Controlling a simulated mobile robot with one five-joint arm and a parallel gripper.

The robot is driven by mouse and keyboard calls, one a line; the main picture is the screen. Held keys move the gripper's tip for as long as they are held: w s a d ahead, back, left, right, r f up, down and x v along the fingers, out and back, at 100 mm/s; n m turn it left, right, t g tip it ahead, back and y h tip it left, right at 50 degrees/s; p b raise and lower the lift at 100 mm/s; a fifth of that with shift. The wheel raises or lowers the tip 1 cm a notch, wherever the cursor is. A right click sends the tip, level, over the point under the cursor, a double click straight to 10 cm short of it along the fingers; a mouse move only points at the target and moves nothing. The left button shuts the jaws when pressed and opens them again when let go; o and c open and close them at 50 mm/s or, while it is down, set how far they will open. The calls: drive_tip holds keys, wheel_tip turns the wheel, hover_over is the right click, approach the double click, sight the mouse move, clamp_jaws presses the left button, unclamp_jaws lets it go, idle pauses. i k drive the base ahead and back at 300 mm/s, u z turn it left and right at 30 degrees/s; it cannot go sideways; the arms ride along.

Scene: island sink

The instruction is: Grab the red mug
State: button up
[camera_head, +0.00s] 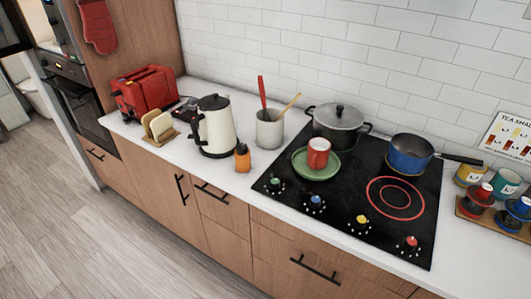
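The red mug (318,153) stands upright on a green plate (327,170), which rests on the black cooktop (337,193). The mug is red with a pale rim and shows no cover in front of it. My gripper is not in the head view, so its state and its distance from the mug cannot be seen.
A grey lidded pot (337,128) stands just behind the plate. A blue pan (408,155) is to the right, its handle pointing right. A utensil crock (269,130), orange bottle (242,158) and kettle (217,130) stand left. Several cups sit on a wooden rack (487,224) at far right.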

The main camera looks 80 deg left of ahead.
sight(320, 148)
drive_tip(key=u, duration=1.6)
drive_tip(key=k, duration=0.15)
drive_tip(key=u, duration=2.15)
drive_tip(key=i, duration=0.9)
drive_tip(key=u, duration=0.2)
drive_tip(key=k, duration=0.8)
drive_tip(key=z, duration=0.2)
drive_tip(key=i, duration=0.6)
drive_tip(key=u, duration=0.1)
